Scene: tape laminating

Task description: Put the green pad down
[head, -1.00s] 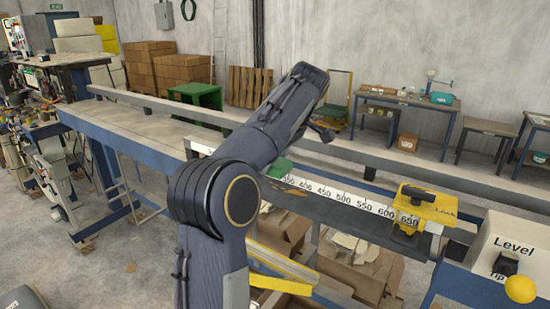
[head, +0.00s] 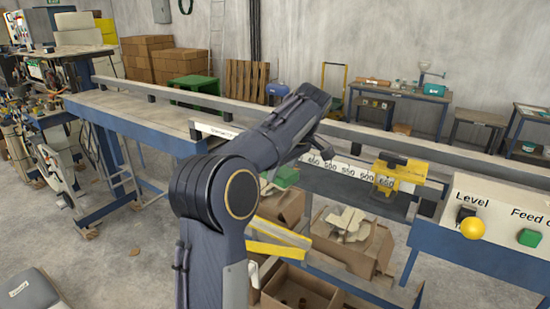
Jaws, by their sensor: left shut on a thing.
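The green pad (head: 286,176) shows just below and right of my left arm, seen against the front edge of the long machine bed. Only part of it is visible. My left gripper (head: 270,185) is mostly hidden behind my own arm links; it is shut on the pad. Whether the pad touches the bed cannot be told from here. My right gripper is out of view.
A yellow stop block (head: 398,173) sits on the ruler strip (head: 350,171) to the right. A control box labelled Level (head: 485,197) has a yellow knob (head: 472,228) and a green button (head: 529,238). Cardboard boxes (head: 352,245) stand below the bed.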

